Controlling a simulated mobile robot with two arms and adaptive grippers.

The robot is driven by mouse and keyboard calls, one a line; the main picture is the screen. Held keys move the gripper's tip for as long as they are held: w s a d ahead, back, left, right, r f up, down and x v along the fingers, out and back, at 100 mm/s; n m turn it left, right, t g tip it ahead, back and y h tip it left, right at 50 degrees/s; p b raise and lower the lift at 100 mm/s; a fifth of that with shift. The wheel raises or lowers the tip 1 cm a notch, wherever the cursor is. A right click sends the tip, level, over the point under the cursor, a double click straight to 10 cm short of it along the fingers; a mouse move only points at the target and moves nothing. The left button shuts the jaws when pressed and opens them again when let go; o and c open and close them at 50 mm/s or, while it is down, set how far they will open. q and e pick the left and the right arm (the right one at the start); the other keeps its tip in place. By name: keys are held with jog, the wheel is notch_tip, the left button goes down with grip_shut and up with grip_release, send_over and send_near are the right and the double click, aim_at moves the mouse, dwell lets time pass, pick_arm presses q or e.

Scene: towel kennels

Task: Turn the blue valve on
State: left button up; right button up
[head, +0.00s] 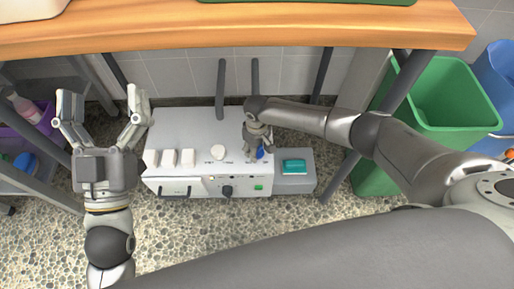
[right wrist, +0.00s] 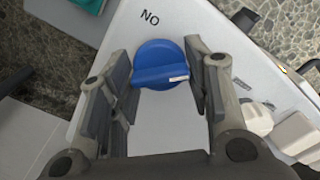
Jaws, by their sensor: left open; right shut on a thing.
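In the head view only a small blue part of the valve (head: 260,154) shows below my right gripper (head: 257,147). My right gripper's fingers (right wrist: 157,74) stand on both sides of the valve's bar and are shut on it. My left gripper (head: 101,118) is open and empty, raised to the left of the white machine (head: 185,130) that carries the valve.
A wooden table top (head: 250,32) spans above the machine, with dark legs beside it. A green bin (head: 450,95) and a blue bin (head: 497,75) stand at the right. White knobs (head: 187,158) and a black dial (head: 227,191) are on the machine. The pebbled floor in front is clear.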

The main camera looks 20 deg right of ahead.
jog(key=n+p, duration=0.2)
jog(key=n, duration=0.4)
jog(key=shift+n, duration=1.9)
jog(key=n, duration=0.2)
jog(key=shift+n+p, duration=0.3)
jog(key=shift+n, duration=0.1)
jog(key=n, duration=0.3)
pick_arm(q)
notch_tip(320, 180, down, 11)
jog(key=w+a+g+y, duration=0.1)
jog(key=w+g+y, duration=0.1)
jog(key=g, duration=0.4)
jog(key=shift+r+g, duration=0.2)
jog(key=shift+g, duration=0.1)
pick_arm(e)
jog(key=shift+n, duration=1.1)
